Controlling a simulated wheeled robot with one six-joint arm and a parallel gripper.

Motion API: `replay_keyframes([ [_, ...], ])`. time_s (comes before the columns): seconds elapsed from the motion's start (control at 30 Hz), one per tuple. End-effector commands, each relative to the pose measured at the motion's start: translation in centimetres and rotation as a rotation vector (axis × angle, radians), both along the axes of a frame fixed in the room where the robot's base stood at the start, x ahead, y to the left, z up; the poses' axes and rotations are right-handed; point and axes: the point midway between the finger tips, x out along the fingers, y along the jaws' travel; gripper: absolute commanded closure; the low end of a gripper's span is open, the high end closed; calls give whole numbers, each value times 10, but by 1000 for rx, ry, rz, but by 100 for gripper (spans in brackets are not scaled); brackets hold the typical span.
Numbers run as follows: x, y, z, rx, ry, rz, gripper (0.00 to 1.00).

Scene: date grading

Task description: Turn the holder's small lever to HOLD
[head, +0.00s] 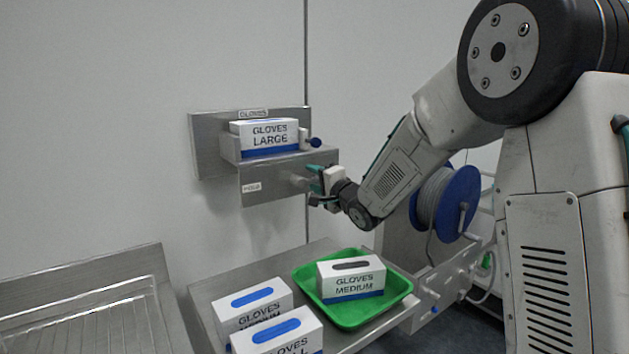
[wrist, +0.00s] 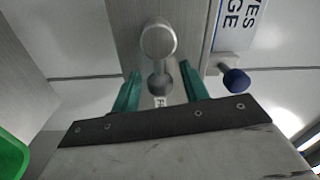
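The glove holder (head: 222,193) is a grey metal wall unit with a box of large gloves (head: 270,138) in it. Its small grey lever (wrist: 158,75) shows in the wrist view, with a round hub at the top and a ball-like end lower down. In the head view the lever (head: 298,181) is small and partly hidden by my gripper. My gripper (wrist: 161,90) is open, with a teal finger on each side of the lever's end and visible gaps. In the head view my gripper (head: 314,184) is at the holder's front right. A small label (head: 252,187) left of the lever is too blurred to read surely.
A blue knob (wrist: 236,80) sticks out at the holder's right side, close to my gripper. Below are a green tray (head: 302,272) with a medium gloves box (head: 350,277), more glove boxes (head: 252,303), and a blue reel (head: 461,200) at the right.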

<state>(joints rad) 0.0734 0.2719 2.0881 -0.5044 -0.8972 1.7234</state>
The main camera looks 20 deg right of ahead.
Motion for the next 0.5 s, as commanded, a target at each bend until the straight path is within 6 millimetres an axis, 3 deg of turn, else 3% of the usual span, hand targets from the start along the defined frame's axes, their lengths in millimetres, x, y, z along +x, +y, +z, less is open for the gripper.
replay_keyframes([
  [0.03, 0, 0, 0, 0, 0, 0, 69],
  [0.13, 0, 0, 0, 0, 0, 0, 96],
  [0.5, 0, 1, 2, -37, -12, 2, 98],
])
